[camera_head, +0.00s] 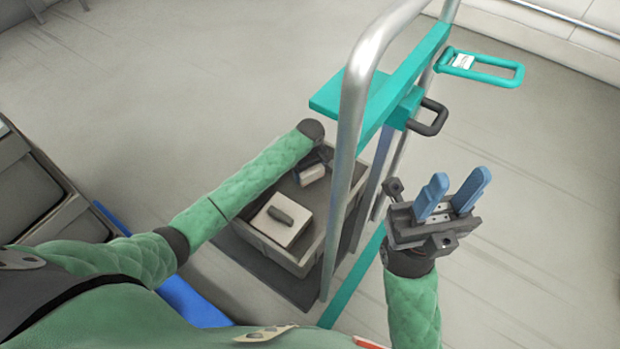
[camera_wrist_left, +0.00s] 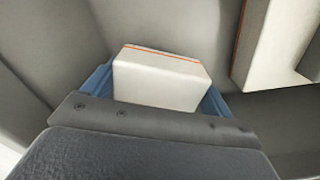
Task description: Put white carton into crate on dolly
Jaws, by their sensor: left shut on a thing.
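The white carton (camera_head: 312,174) is held by my left gripper (camera_head: 321,158) at the far end of the grey crate (camera_head: 268,247). In the left wrist view the carton (camera_wrist_left: 160,80) sits between two blue fingers and shows an orange line along its top edge. Grey crate walls surround it there. I cannot tell whether it touches the crate floor. The crate stands on the dark dolly platform (camera_head: 285,283). My right gripper (camera_head: 456,190) is open and empty, to the right of the dolly's handle.
Another white box (camera_head: 276,228) with a grey object (camera_head: 288,214) on it lies in the crate's near part. The dolly's metal handle (camera_head: 354,95) rises beside the crate, with a teal crosspiece (camera_head: 405,75). Dark bins (camera_head: 25,185) stand at the left. The floor behind is clear.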

